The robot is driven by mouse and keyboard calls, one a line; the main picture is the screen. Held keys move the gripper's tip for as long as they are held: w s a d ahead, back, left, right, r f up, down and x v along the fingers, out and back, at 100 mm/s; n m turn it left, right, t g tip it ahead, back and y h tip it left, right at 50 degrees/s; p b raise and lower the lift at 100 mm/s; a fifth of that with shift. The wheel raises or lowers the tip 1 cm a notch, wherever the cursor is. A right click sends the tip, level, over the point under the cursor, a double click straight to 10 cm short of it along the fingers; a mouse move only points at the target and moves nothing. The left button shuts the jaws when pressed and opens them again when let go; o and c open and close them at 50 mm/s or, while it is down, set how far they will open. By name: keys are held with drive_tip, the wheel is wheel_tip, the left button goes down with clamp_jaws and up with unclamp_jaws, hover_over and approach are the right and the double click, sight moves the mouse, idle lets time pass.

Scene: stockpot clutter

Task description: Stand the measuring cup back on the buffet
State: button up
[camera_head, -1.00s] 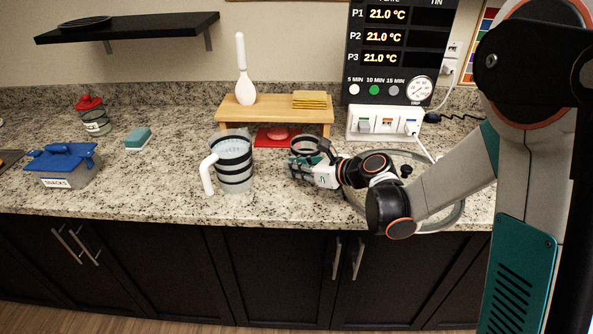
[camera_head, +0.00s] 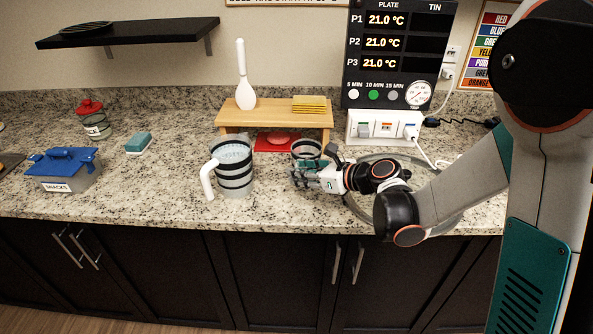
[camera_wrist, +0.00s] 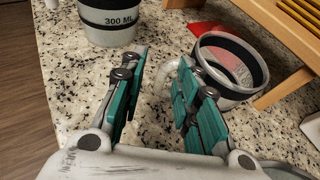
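Two cup-like vessels stand upright on the granite counter (camera_head: 120,185); which one the task means is not certain. The larger is a pale jug (camera_head: 234,178) with black bands and a white handle on its left; its "300 ML" mark shows in the wrist view (camera_wrist: 112,22). The smaller is a clear cup (camera_head: 306,149) with a black band, seen from above in the wrist view (camera_wrist: 232,68).
A blue-lidded snack box (camera_head: 70,172) is left. The front counter is fairly clear.

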drive_tip(key=s+d+r+n+h, duration=0.3)
drive_tip(key=s+d+n, duration=0.3)
drive_tip(key=s+n, duration=0.2)
drive_tip(key=s+d+r+n+h+p, duration=0.1)
drive_tip(key=s+d+r+n+h, duration=0.2)
drive_tip(key=s+d+n, duration=0.3)
drive_tip(key=s+d+r+n+g+h+p, duration=0.1)
drive_tip(key=s+d+r+n+h, duration=0.3)
drive_tip(key=s+n, duration=0.7)
drive_tip(key=s+d, duration=0.2)
drive_tip(key=s, duration=0.1)
drive_tip(key=shift+d+n+h, duration=0.3)
drive_tip(key=shift+d+h, duration=0.05)
drive_tip(key=shift+h, duration=0.05)
drive_tip(key=shift+d, duration=0.1)
idle(0.5)
